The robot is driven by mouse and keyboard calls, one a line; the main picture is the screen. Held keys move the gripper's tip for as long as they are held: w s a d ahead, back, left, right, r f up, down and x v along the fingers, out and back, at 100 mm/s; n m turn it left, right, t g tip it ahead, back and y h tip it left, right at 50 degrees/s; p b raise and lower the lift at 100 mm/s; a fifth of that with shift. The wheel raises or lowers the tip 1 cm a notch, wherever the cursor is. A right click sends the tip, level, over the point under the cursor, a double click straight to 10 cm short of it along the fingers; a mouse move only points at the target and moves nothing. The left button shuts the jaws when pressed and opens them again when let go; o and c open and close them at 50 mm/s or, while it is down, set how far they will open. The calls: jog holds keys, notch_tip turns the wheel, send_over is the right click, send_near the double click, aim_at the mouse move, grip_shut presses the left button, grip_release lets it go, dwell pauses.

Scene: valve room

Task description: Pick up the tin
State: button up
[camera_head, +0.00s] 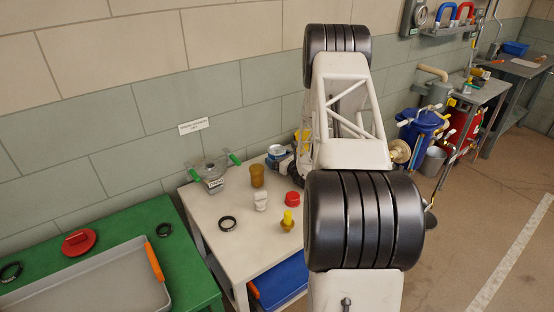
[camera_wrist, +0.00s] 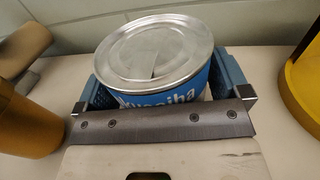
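The tin (camera_wrist: 158,50) has a silver lid and a blue label with white letters. In the wrist view it sits between the two blue finger pads of my gripper (camera_wrist: 160,66), one on each side, both very close to its wall. I cannot make out whether both pads press on it, and the lower part of the tin is hidden by my gripper's body. In the head view the tin (camera_head: 278,152) is at the back of the white table (camera_head: 245,255), near the wall, and my arm hides most of my gripper there.
A brown cup (camera_head: 257,176) stands left of the tin. Nearby are a white fitting (camera_head: 261,200), a red cap (camera_head: 292,198), a yellow-topped brass part (camera_head: 288,221), a black ring (camera_head: 228,223) and a green-handled valve (camera_head: 213,178). A green table (camera_head: 150,220) stands at left.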

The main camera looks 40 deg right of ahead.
jog(key=c, duration=0.8)
jog(key=shift+r, duration=0.2)
jog(key=shift+r, duration=4.85)
